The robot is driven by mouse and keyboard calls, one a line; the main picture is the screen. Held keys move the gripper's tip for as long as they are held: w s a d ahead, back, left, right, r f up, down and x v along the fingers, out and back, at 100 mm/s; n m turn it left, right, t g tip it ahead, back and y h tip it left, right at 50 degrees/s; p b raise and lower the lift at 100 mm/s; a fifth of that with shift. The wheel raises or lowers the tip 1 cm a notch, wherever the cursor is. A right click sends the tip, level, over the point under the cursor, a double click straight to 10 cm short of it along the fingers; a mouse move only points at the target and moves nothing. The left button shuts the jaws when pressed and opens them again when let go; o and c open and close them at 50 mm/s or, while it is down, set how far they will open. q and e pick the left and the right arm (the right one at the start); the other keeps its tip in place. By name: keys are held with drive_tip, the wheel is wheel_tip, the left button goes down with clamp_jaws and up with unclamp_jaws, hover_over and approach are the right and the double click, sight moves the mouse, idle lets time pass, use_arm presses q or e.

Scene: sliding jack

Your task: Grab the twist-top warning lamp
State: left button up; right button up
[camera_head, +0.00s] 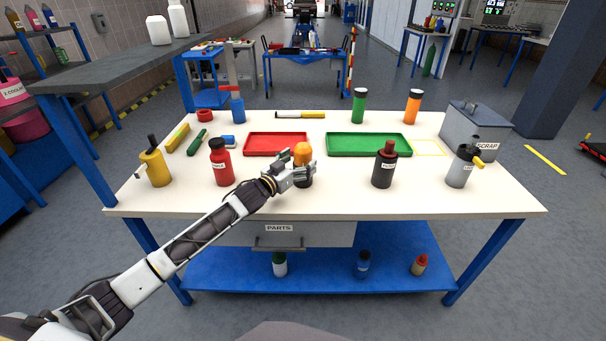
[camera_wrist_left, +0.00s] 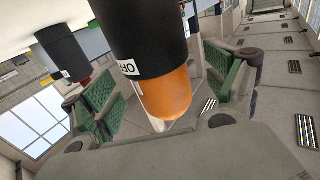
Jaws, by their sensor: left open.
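In the left wrist view the lamp's black body (camera_wrist_left: 150,38), with an OFF label, and orange dome (camera_wrist_left: 165,94) hang upside down between the finger pads. My left gripper (camera_head: 302,174) is open at the lamp, its fingers partly covering the base in the head view. The green-padded fingers (camera_wrist_left: 168,95) stand apart on both sides of the lamp. I cannot tell whether they touch it. My right gripper is not in view.
A red bottle (camera_head: 221,163) stands left of the lamp and a dark red-capped bottle (camera_head: 385,165) right of it. Red (camera_head: 262,153) and green (camera_head: 368,153) trays lie behind. A grey scrap bin (camera_head: 474,130) is at the right. The table's front middle is clear.

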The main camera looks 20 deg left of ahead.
use_arm(q)
drive_tip(key=shift+x, duration=1.05)
drive_tip(key=shift+d, duration=0.1)
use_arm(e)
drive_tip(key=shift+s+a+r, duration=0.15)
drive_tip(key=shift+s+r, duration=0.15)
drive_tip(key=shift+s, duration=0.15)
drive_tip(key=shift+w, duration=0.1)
